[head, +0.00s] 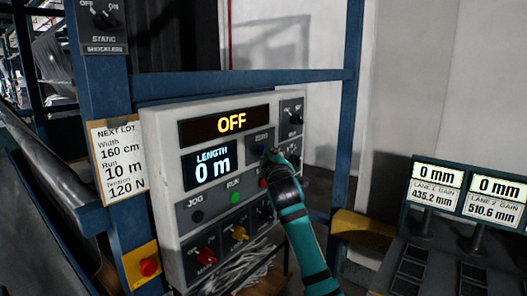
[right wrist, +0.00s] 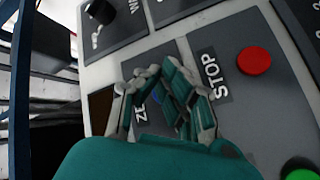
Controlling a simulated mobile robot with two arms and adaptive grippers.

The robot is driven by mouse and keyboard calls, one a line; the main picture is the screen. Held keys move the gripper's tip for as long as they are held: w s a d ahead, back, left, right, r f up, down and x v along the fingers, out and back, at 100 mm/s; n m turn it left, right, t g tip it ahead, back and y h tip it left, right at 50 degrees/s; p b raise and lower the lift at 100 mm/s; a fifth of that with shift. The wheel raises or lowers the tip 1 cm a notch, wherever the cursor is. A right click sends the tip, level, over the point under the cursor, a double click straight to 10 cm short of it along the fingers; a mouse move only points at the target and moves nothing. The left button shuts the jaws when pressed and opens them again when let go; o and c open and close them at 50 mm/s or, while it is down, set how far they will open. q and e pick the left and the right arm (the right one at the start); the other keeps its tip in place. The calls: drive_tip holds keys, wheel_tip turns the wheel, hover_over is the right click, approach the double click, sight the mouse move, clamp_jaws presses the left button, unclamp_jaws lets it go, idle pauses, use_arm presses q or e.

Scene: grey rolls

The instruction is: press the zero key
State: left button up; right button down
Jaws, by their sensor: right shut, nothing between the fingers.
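The zero key (head: 262,149) is a small blue button on a dark plate, right of the length display on the grey-white control panel (head: 163,142). My right gripper (head: 270,155) is at the key and partly covers it. In the right wrist view my right gripper (right wrist: 160,72) is shut and empty, its fingertips over the key's plate. A bit of the blue key (right wrist: 158,96) and the letters "ZE" show between the fingers. Whether the fingertips touch the key I cannot tell. The length display (head: 212,166) reads 0 m. My left gripper is not in view.
A red stop button (right wrist: 254,61) sits right beside my gripper. The green run button (head: 235,198) and black jog button (head: 197,215) are lower. The upper display (head: 231,123) reads OFF. Rotary switches (head: 292,110) lie at right. A lot card (head: 118,160) hangs left.

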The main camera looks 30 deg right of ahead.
drive_tip(key=shift+s+d, duration=0.2)
drive_tip(key=shift+s, duration=0.4)
drive_tip(key=s, duration=0.1)
drive_tip(key=s+d+p, duration=0.1)
drive_tip(key=s, duration=0.1)
drive_tip(key=s+d, duration=0.1)
drive_tip(key=shift+s+p, duration=0.35)
drive_tip(key=shift+p, duration=0.05)
idle(0.5)
